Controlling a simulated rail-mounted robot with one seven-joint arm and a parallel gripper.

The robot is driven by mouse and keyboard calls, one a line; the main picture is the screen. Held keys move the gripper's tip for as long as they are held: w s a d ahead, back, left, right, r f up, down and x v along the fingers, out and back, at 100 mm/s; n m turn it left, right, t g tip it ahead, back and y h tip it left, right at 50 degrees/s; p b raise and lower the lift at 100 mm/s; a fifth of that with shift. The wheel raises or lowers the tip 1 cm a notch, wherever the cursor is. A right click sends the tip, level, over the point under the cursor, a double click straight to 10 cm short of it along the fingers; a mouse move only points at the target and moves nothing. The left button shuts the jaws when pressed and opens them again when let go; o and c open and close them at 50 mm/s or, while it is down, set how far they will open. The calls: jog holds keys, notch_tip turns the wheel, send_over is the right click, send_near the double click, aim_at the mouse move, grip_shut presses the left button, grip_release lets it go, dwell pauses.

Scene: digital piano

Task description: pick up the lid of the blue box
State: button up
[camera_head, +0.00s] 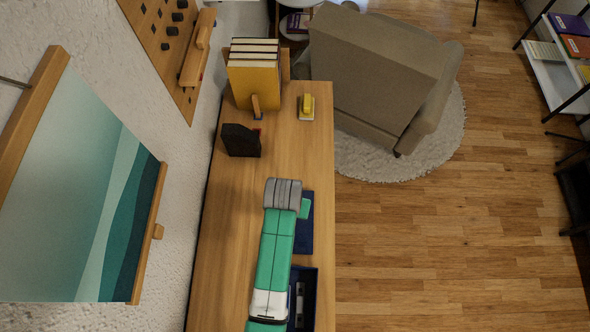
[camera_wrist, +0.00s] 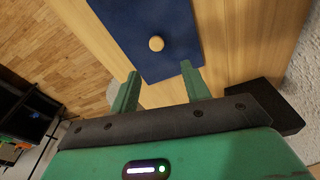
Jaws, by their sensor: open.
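The lid is a flat dark blue panel with a round wooden knob. It lies on the wooden table; the wrist view shows the lid (camera_wrist: 150,20) and its knob (camera_wrist: 156,43) clearly. In the head view the lid (camera_head: 306,240) is partly hidden by my arm. The blue box (camera_head: 311,288) stands uncovered beside it, nearer the bottom edge, with a greyish object inside. My gripper (camera_wrist: 160,76) is open and empty. Its fingers point toward the lid, and the knob appears just beyond the gap between the fingertips. Contact with the knob is not visible.
A black object (camera_head: 240,140) stands near the wall; yellow books (camera_head: 253,85) and a small yellow item (camera_head: 307,106) are at the far end of the table. An armchair (camera_head: 375,75) stands beyond the right edge.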

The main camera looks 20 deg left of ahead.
jog(key=shift+s+f, duration=0.2)
jog(key=shift+f, duration=0.2)
jog(key=shift+s, duration=0.15)
notch_tip(320, 180, down, 2)
jog(key=shift+s+d, duration=0.1)
jog(key=shift+d, duration=0.05)
jog(key=f, duration=0.3)
jog(key=w+f, duration=0.1)
jog(key=f, duration=0.1)
jog(key=shift+f, duration=0.35)
grip_shut()
jog(key=shift+r, duration=0.1)
